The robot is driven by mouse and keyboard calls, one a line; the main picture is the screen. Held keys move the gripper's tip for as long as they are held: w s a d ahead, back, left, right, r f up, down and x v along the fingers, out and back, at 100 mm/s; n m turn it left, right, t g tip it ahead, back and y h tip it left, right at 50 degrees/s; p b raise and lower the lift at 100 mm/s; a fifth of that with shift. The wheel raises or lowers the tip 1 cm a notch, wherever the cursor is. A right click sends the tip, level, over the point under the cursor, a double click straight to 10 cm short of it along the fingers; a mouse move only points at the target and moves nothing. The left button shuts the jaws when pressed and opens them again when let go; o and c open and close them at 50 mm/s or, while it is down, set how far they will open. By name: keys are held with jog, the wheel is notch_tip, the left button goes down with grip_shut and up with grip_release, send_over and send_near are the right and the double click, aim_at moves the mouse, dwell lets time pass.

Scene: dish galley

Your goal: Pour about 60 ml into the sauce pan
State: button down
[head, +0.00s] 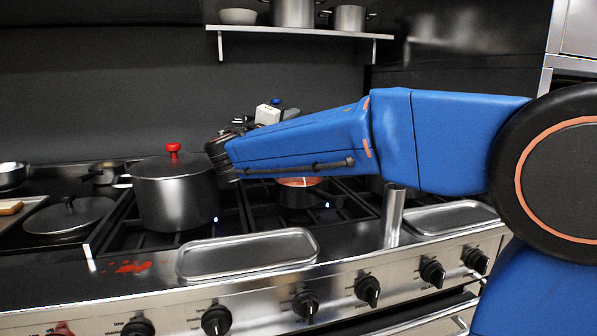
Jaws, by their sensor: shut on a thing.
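A small dark sauce pan (298,196) with orange-red contents sits on a burner of the stove, behind and below my blue forearm. The arm covers its back part. The wrist end of my arm reaches left, close to a big pot. My gripper (268,114) shows only in part, as white, black and blue pieces above and behind the forearm. Its fingertips are hidden. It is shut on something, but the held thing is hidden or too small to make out. I see no stream of liquid.
A big steel pot (176,198) with a red-knobbed lid stands left of the sauce pan. Metal trays (250,262) (452,216) and an upright steel cylinder (394,214) are on the front ledge. Red spots (128,267) mark the left. A shelf (300,31) with pots hangs above.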

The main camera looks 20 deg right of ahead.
jog(key=shift+s+d+r+m, duration=0.2)
jog(key=shift+s+d+m, duration=0.2)
jog(key=shift+m, duration=0.4)
jog(key=w+a+n, duration=0.1)
jog(key=n, duration=0.1)
jog(key=w+a+f+n, duration=0.1)
jog(key=n, duration=0.1)
jog(key=shift+w+a+f+t+y, duration=0.15)
jog(key=shift+f+t+y, duration=0.05)
jog(key=shift+t+y, duration=0.2)
dwell(0.8)
jog(key=w+a+f+n+y, duration=0.1)
jog(key=w+a+n+y, duration=0.1)
jog(key=w+a+n, duration=0.6)
jog(key=shift+a+n+y, duration=0.15)
jog(key=shift+n+y, duration=0.25)
jog(key=shift+n, duration=3.4)
jog(key=shift+w, duration=0.1)
